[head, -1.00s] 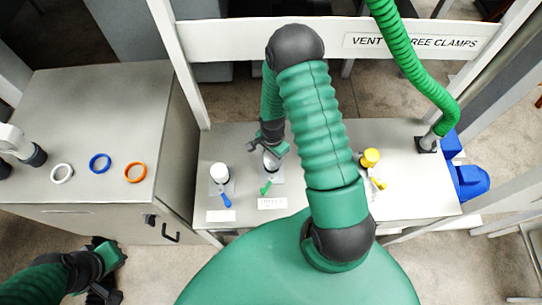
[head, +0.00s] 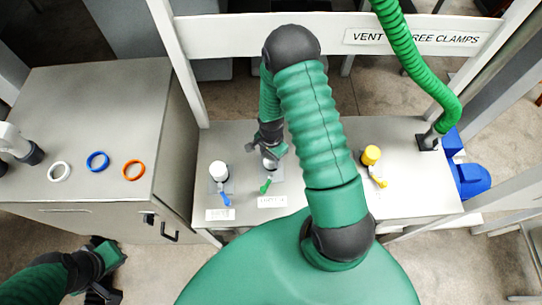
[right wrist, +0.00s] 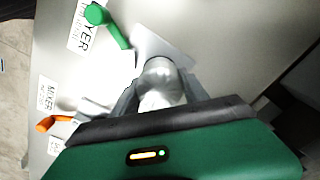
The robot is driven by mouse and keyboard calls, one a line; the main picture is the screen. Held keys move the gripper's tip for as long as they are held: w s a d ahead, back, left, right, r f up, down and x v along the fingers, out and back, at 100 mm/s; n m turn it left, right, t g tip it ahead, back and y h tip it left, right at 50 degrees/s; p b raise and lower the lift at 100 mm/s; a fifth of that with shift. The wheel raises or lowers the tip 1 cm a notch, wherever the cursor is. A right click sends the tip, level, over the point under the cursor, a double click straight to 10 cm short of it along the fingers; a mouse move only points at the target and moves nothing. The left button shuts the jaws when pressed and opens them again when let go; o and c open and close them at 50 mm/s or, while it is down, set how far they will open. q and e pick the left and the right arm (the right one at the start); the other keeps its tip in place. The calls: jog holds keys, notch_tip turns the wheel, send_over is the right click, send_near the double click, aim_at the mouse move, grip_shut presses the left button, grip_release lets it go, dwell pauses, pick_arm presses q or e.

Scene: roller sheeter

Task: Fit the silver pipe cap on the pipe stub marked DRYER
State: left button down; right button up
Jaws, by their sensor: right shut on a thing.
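My right gripper (head: 268,150) is shut on the silver pipe cap, over the middle pipe stub with the green lever (head: 265,187). In the right wrist view a rounded silver part, which looks like the cap (right wrist: 160,68), shows between the fingers (right wrist: 158,90). The label beside the green lever ends in "YER" (right wrist: 82,30). The stub is mostly hidden under the gripper; I cannot tell whether the cap is seated on it. My left gripper (head: 105,272) is at lower left, away from the bench; its jaws are unclear.
A white-capped stub (head: 218,170) with a blue lever stands left, and a yellow-capped stub (head: 371,155) right. A green hose (head: 410,60) joins the bench at far right. White (head: 59,171), blue (head: 97,161) and orange (head: 133,170) rings lie on the left cabinet (head: 90,110).

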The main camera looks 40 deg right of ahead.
jog(key=shift+a+f, duration=0.1)
jog(key=shift+f, duration=0.1)
jog(key=o, duration=1.6)
jog(key=shift+c, duration=0.2)
notch_tip(320, 180, up, 17)
jog(key=b, duration=0.1)
jog(key=shift+f, duration=0.15)
